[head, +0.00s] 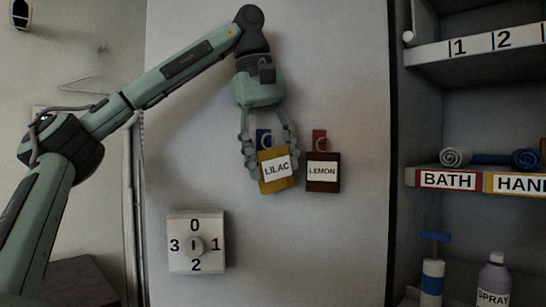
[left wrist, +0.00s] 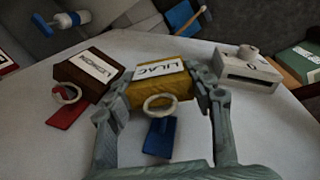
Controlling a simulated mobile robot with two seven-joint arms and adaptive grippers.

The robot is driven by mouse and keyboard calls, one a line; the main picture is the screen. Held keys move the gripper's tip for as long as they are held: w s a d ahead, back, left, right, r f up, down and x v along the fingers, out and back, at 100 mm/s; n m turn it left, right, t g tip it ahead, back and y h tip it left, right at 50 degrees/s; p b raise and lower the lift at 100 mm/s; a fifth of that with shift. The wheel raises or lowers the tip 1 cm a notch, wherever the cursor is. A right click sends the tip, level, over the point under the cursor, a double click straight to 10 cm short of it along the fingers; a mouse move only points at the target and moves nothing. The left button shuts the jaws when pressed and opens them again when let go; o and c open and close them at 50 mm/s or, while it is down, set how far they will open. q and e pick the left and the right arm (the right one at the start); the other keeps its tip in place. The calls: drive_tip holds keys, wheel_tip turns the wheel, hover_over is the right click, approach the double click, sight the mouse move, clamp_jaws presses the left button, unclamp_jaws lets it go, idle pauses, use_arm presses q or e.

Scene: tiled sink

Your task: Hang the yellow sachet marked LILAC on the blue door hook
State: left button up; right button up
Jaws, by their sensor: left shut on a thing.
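The yellow sachet (head: 270,181) marked LILAC is between the fingers of my left gripper (head: 270,158), which is shut on it. It is slightly tilted in the head view. The left wrist view shows the sachet (left wrist: 150,96) with its pale ring (left wrist: 160,105) between the fingertips. The blue door hook (head: 263,136) is just above the sachet, partly hidden by the gripper. In the left wrist view the ring is close to the blue hook (left wrist: 160,138); I cannot tell whether it is over the hook's peg. My right gripper is not in view.
A brown sachet (head: 322,185) marked LEMON hangs on a red hook (head: 319,136) close to the right. A numbered dial (head: 196,242) is on the door below left. Shelves (head: 480,190) with towels and bottles stand at right.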

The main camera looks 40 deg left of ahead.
use_arm(q)
drive_tip(key=shift+a+f, duration=0.25)
drive_tip(key=shift+f, duration=0.05)
drive_tip(key=o, duration=1.2)
drive_tip(key=v, duration=0.7)
drive_tip(key=shift+d+r, duration=0.1)
drive_tip(key=shift+r, duration=0.1)
drive_tip(key=shift+s+d+r, duration=0.1)
drive_tip(key=shift+s+r, duration=0.05)
drive_tip(key=shift+r, duration=0.2)
drive_tip(key=shift+d+f, duration=0.1)
